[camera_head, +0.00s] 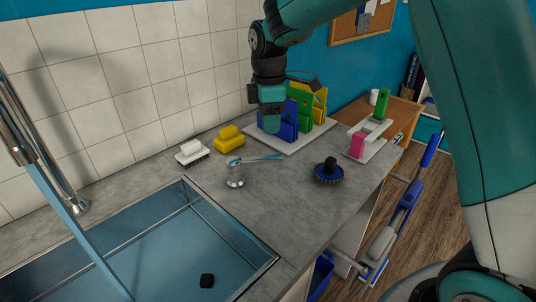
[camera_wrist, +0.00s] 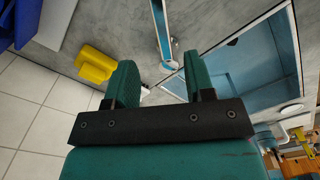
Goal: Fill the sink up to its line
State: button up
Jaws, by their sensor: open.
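The sink (camera_head: 183,192) is at the lower left in the head view, and its inside looks blue. A chrome tap (camera_head: 17,125) stands at its left, with a straight blue stream (camera_head: 75,230) running down into the sink. I cannot make out a fill line or the water level. A small metal post with a blue-handled lever (camera_head: 262,158) stands on the counter right of the sink. My gripper (camera_wrist: 160,78) is open and empty above the counter, behind the lever in the head view. In the wrist view the lever (camera_wrist: 161,30) lies beyond the fingertips, apart from them.
A yellow sponge (camera_head: 229,139), a white brush (camera_head: 192,152) and a rack with blue, green and yellow boards (camera_head: 290,118) stand by the wall. A round blue brush (camera_head: 328,172) sits right. The front counter is clear.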

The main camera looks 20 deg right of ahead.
aim_at(269, 156)
notch_tip(269, 156, down, 10)
jog(key=shift+p, duration=0.3)
jog(key=shift+c, duration=0.5)
grip_shut()
